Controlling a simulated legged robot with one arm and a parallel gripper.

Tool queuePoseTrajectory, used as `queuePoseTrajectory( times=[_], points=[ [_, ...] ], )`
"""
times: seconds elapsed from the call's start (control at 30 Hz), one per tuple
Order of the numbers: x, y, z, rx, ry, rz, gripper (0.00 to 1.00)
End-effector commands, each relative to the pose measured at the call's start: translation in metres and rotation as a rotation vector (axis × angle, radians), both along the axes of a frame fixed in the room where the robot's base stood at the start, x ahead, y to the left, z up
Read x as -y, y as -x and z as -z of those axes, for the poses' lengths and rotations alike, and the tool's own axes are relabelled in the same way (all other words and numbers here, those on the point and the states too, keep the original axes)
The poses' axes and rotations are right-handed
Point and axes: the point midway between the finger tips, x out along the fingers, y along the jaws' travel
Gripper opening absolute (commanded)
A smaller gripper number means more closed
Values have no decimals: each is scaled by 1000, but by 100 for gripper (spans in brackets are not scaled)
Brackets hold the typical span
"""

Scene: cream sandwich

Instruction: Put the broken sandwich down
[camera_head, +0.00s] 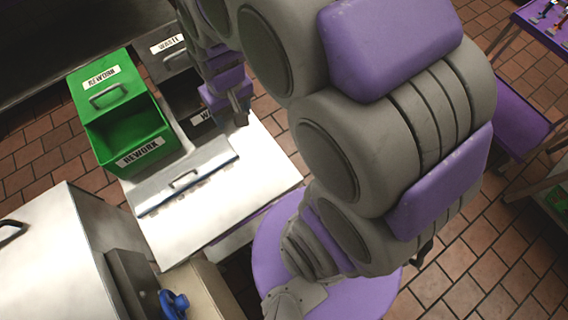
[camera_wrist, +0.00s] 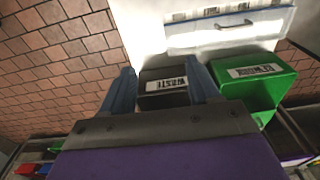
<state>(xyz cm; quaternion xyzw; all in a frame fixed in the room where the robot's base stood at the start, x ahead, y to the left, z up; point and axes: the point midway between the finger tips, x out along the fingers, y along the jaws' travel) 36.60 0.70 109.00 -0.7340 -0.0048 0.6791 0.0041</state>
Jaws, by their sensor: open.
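No sandwich shows in either view; the inside of the waste bin is mostly hidden by my arm and gripper.
A green rework bin (camera_head: 129,140) with an open top stands left of the waste bin, and also shows in the wrist view (camera_wrist: 268,72). A steel machine (camera_head: 42,250) stands front left.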

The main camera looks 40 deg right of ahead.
Motion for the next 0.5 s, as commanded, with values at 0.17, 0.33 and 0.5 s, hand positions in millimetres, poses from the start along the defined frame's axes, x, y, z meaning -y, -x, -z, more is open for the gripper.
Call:
queuePoseTrajectory(
  times=[0.17, 0.33, 0.5],
  points=[
    [2, 59, -21, -67, 2, -1, 61],
    [3, 115, -36, -134, 5, 0, 61],
    [5, 164, -44, -193, 10, 0, 61]
  ],
)
